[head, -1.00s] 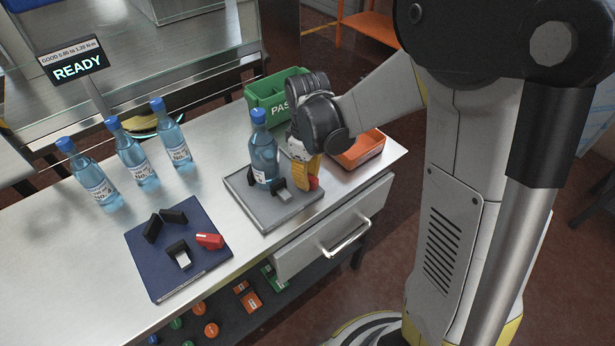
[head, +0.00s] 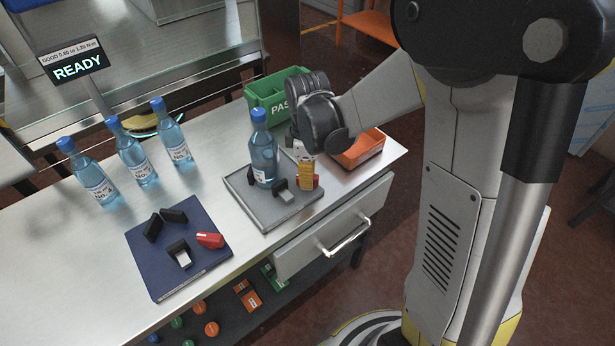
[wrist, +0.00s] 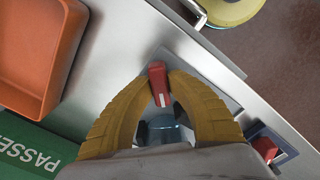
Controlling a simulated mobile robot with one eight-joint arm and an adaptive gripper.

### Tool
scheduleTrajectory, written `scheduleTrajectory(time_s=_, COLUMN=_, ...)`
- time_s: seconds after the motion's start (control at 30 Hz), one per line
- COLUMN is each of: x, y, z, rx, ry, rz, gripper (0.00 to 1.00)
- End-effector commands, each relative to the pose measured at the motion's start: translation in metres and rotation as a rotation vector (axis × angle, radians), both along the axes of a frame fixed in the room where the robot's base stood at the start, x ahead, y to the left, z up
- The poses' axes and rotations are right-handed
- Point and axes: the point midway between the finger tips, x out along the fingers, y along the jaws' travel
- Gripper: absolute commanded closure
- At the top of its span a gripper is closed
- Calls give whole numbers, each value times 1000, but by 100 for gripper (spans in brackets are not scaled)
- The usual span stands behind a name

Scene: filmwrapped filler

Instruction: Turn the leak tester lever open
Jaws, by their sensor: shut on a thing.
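The leak tester is a grey plate (head: 270,217) on the bench. A blue-capped bottle (head: 263,158) stands upright on it between black blocks. The red lever (wrist: 158,84) is at the tester's right corner; a little of its red also shows in the head view (head: 317,182). My gripper (head: 307,184) points down at that corner, right of the bottle. In the wrist view its yellow fingers (wrist: 160,78) are closed around the lever. The lever's base is partly hidden by the fingers and palm.
An orange tray (head: 358,162) is close right of my gripper, and a green PASSED bin (head: 262,97) stands behind. Several bottles (head: 134,159) stand at the left. A navy board (head: 160,263) with black blocks and another red lever (head: 210,240) lies front left. A sign (head: 77,67) reads READY.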

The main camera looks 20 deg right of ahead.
Motion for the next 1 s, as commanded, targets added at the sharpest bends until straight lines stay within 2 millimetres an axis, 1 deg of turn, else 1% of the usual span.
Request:
scheduleTrajectory(time_s=0.17, x=-1, y=0, z=0, rx=0, ry=1, rz=0, gripper=100)
scheduleTrajectory(time_s=0.2, x=-1, y=0, z=0, rx=0, ry=1, rz=0, gripper=75)
scheduleTrajectory(time_s=0.27, x=-1, y=0, z=0, rx=0, ry=1, rz=0, gripper=59)
scheduleTrajectory(time_s=0.53, x=0, y=0, z=0, rx=0, ry=0, rz=-1, gripper=59)
scheduleTrajectory(time_s=0.67, x=0, y=0, z=8, rx=0, ry=0, rz=-1, gripper=59)
scheduleTrajectory(time_s=0.77, x=-1, y=0, z=24, rx=0, ry=0, rz=-1, gripper=59)
scheduleTrajectory(time_s=1.0, x=0, y=0, z=78, rx=0, ry=0, rz=-1, gripper=59)
